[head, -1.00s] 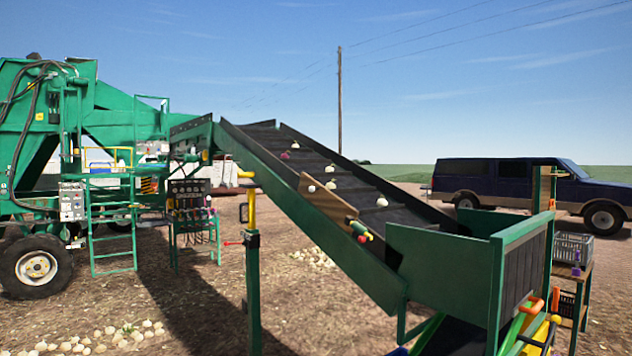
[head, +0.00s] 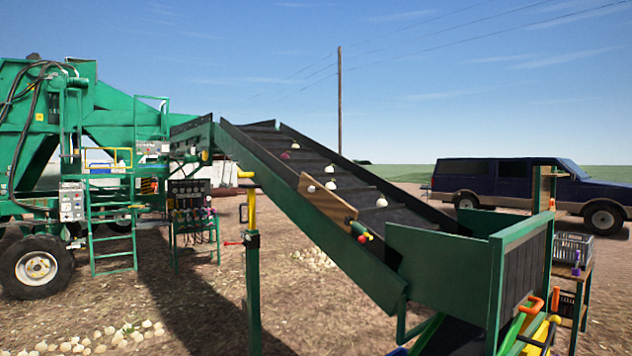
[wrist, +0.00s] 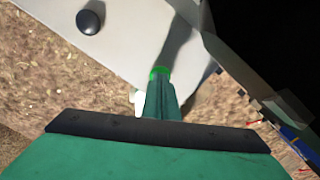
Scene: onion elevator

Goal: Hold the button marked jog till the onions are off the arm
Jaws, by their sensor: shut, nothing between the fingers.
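In the head view several onions, mostly white with one reddish, lie on the sloping dark belt of the green elevator arm (head: 300,230). One white onion (head: 381,202) is lowest, others lie mid-slope (head: 330,185), and the reddish one (head: 284,155) is near the top. In the wrist view my gripper (wrist: 158,90) is shut and empty, its tip over a pale grey panel (wrist: 125,45). A lit green button (wrist: 159,72) shows right at the fingertip. Whether the tip presses it I cannot tell. No jog marking is legible. My gripper is not seen in the head view.
A black round knob (wrist: 90,22) stands on the panel, left of the fingertip. A dark pickup (head: 520,185) stands behind. Loose onions lie on the ground.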

